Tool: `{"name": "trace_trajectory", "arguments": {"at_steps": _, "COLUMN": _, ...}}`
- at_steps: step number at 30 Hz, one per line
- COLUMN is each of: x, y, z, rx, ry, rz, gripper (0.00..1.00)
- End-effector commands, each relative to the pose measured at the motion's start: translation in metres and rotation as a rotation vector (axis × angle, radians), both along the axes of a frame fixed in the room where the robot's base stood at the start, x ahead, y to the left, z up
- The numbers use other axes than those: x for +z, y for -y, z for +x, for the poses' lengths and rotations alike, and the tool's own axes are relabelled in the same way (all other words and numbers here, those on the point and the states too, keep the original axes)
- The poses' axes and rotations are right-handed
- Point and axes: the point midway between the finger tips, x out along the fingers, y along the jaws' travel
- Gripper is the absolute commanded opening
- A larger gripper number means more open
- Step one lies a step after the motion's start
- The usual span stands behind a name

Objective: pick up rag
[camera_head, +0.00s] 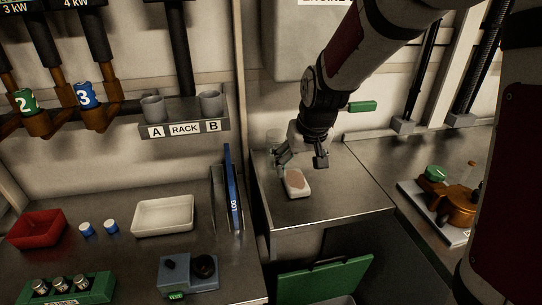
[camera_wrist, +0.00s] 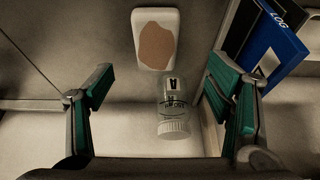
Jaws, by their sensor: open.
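A brownish rag (camera_head: 296,180) lies in a small white dish (camera_head: 299,194) on the metal counter. In the wrist view the rag (camera_wrist: 156,46) shows as an irregular brown patch inside the white dish (camera_wrist: 154,14), at the top centre. My gripper (camera_head: 302,158) is above the counter, just behind and above the dish in the head view. In the wrist view my gripper (camera_wrist: 163,92) has its green-padded fingers spread wide, with nothing held. The rag lies beyond the fingertips, apart from them.
A clear jar with a white lid (camera_wrist: 173,127) shows between the fingers in the wrist view, close to the dish; it is partly hidden in the head view (camera_head: 273,140). A blue LOG binder (camera_head: 233,190) stands left of the dish. The counter's front (camera_head: 335,208) is clear.

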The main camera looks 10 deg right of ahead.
Motion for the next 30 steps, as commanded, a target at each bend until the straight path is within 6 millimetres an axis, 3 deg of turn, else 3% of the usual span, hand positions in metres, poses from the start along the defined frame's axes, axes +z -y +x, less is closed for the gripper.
{"name": "trace_trajectory", "arguments": {"at_steps": 19, "x": -0.068, "y": 0.005, "z": 0.031, "rx": -0.002, "ry": -0.002, "rz": -0.004, "gripper": 0.73}}
{"name": "trace_trajectory", "arguments": {"at_steps": 30, "x": -0.074, "y": 0.004, "z": 0.034, "rx": 0.000, "ry": 0.001, "rz": -0.003, "gripper": 0.73}}
